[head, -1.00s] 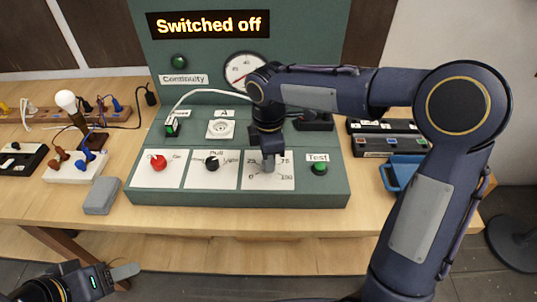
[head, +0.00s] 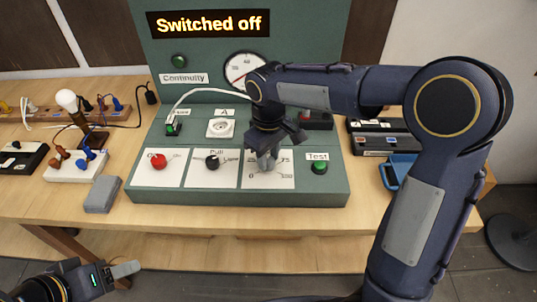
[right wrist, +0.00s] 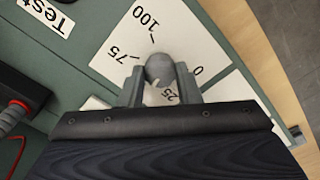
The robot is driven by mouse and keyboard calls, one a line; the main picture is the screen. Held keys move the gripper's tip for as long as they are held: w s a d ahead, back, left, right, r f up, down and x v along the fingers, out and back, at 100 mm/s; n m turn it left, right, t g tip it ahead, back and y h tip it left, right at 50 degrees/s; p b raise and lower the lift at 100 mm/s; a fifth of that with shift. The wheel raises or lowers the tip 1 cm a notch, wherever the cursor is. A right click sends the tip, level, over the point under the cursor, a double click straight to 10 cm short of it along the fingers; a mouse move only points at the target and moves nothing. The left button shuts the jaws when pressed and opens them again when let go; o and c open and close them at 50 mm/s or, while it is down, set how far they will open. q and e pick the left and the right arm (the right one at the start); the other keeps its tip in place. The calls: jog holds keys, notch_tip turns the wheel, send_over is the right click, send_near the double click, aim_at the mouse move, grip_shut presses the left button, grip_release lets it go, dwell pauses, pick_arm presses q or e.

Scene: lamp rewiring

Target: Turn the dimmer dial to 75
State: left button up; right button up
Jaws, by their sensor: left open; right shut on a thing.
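The dimmer dial is a grey round knob (right wrist: 159,66) on a white plate (right wrist: 200,42) marked 0, 25, 75 and 100. In the right wrist view a small white mark shows on the knob's near side, towards the 25; the exact setting is hard to read. My right gripper (right wrist: 160,78) is shut on the knob, one finger on each side. In the head view my right gripper (head: 267,158) hides most of the dial and part of its plate (head: 283,181). My left gripper (head: 123,270) is open and empty, low at the left, in front of the table.
The display (head: 208,24) reads "Switched off". A round gauge (head: 243,70) is partly behind my right arm. A green Test button (head: 319,167) sits right of the dial; a black Pull knob (head: 212,162) and a red knob (head: 158,161) sit left.

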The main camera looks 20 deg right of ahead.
aim_at(268, 160)
jog(key=m, duration=1.3)
jog(key=shift+m+p, duration=0.35)
jog(key=shift+m, duration=0.05)
dwell(0.3)
jog(key=o, duration=1)
notch_tip(268, 160, up, 8)
jog(key=shift+f, duration=0.1)
